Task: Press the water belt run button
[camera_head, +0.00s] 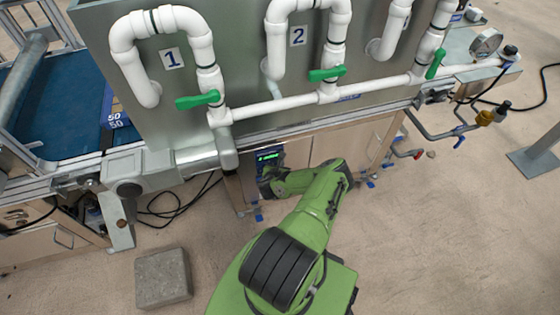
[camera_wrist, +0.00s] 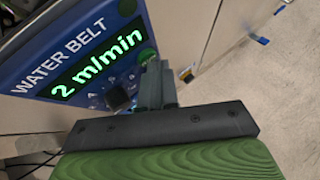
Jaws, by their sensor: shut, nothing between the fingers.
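The blue water belt control panel (camera_wrist: 22,75) fills the upper left of the wrist view, tilted. Its lit green display (camera_wrist: 98,63) reads "2 m/min". A black knob (camera_wrist: 118,97) sits below the display. A round green button (camera_wrist: 147,56) is at the panel's right edge, partly covered by my fingertips. My gripper (camera_wrist: 153,68) is shut and empty, its tips at or very near that button; I cannot tell if they touch it. In the head view the panel (camera_head: 270,157) shows small under the machine, with my gripper (camera_head: 268,182) in front of it.
Beige cabinet doors (camera_head: 338,143) flank the panel. White pipes with green valve handles (camera_head: 198,100) run above it. A grey motor housing (camera_head: 130,170) juts out at left. A stone block (camera_head: 163,278) lies on the floor. Black cables (camera_head: 165,208) hang below the machine.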

